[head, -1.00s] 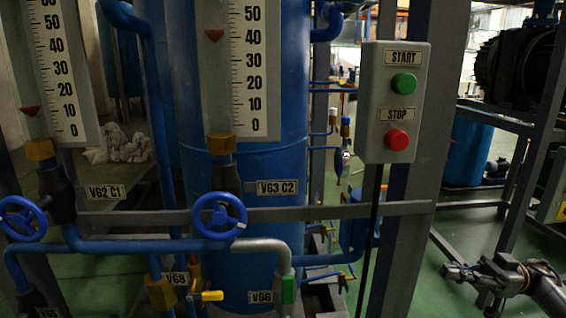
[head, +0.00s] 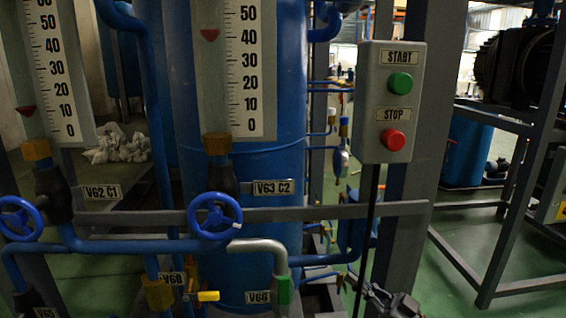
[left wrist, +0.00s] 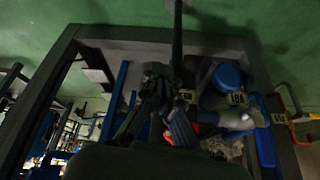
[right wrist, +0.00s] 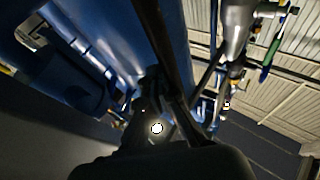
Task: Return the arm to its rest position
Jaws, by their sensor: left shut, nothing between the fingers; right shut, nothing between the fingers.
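My right gripper (head: 378,296) shows at the bottom edge of the head view, right of centre and below the START/STOP box. Its fingers are together with nothing in them. They also show, dark, in the right wrist view (right wrist: 152,85). My left gripper is outside the head view. In the left wrist view its dark fingers (left wrist: 158,80) are shut and empty, in front of a grey frame.
The grey button box (head: 370,150) has a green START and a red STOP button. Blue handwheels, one at centre (head: 215,216), and a yellow-handled valve (head: 208,296) stand on the left piping. A grey post (head: 408,200) rises beside the box.

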